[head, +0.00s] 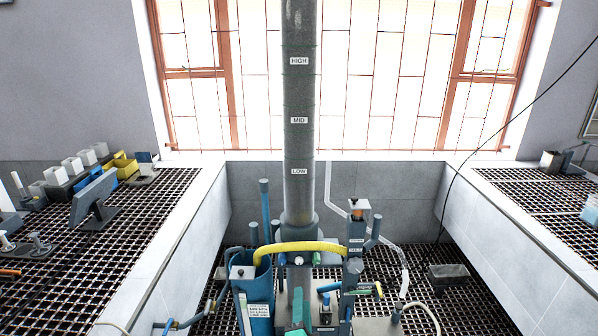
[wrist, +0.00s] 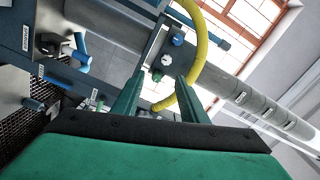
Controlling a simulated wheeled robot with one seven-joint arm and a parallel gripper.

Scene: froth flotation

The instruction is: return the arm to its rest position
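My gripper (wrist: 160,76) shows in the wrist view as two green fingers rising from a dark and green body. The fingers are apart, with nothing held between them. A yellow hose (wrist: 201,60) and the grey column (wrist: 235,88) show beyond the fingertips, tilted in this view. In the head view a small green part (head: 297,312) stands low in the middle among the equipment; I cannot tell whether it is my gripper. My arm's overall pose is not clear from these views.
The tall column (head: 299,110) marked HIGH, MID and LOW stands in the centre. The yellow hose (head: 300,246) arches across its base. A blue vessel (head: 250,290) stands left. Grated benches (head: 85,235) (head: 545,195) flank both sides. A grey box (head: 449,275) sits on the right floor grating.

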